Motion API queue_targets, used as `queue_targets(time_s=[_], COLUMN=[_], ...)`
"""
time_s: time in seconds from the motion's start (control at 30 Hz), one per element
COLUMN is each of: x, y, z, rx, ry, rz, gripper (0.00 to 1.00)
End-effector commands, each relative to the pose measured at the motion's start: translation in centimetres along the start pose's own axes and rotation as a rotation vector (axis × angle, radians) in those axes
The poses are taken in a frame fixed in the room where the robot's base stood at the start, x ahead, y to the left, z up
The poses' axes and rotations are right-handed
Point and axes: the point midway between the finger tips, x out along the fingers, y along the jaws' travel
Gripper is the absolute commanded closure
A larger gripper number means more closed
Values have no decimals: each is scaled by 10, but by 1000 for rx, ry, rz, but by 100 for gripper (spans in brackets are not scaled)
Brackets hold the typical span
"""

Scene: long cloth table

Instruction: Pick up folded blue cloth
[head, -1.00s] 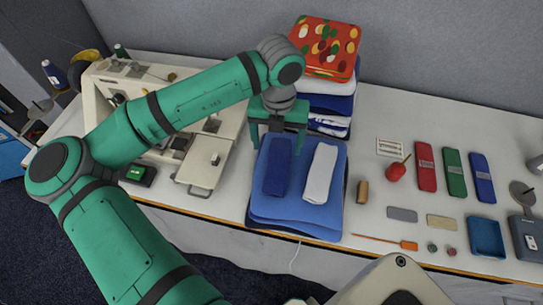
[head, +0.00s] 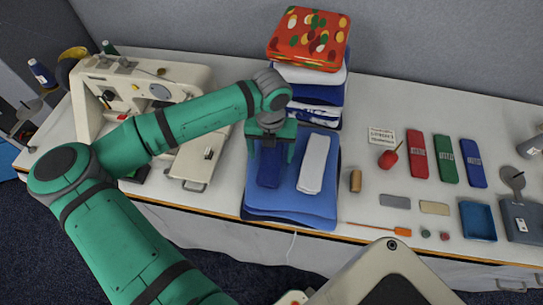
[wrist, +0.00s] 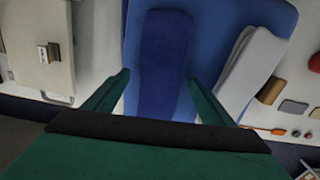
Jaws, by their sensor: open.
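The folded dark blue cloth (head: 269,167) lies on a stack of lighter blue cloth (head: 290,204), left of a folded white cloth (head: 313,163). My gripper (head: 270,155) is over the dark blue cloth and hides its far part in the head view. In the wrist view, the dark blue cloth (wrist: 165,60) lies lengthwise between the two green fingers of my gripper (wrist: 158,95). The fingers are open, one on each side of the cloth. I cannot tell how far they are above the stack.
A sewing machine (head: 150,85) stands on the left. A tall cloth stack with a red patterned piece (head: 308,38) on top stands behind. A wooden spool (head: 355,181), red, green and blue packets (head: 445,160) and a blue tray (head: 477,221) lie to the right.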

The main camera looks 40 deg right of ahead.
Motion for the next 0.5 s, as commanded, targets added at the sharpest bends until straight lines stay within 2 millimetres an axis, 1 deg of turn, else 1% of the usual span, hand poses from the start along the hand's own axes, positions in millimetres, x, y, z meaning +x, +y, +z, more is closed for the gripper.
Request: queue_targets(time_s=[0.1, 0.13, 0.17, 0.2, 0.27, 0.3, 0.33, 0.5], x=[0, 0, 0, 0, 0, 0, 0, -1], y=[0, 0, 0, 0, 0, 0, 0, 0], z=[0, 0, 0, 0, 0, 0, 0, 0], rx=[0, 0, 0, 0, 0, 1, 1, 1], ry=[0, 0, 0, 0, 0, 0, 0, 0], rz=[0, 0, 0, 0, 0, 0, 0, 0], gripper=[23, 26, 33, 43, 57, 66, 70, 70])
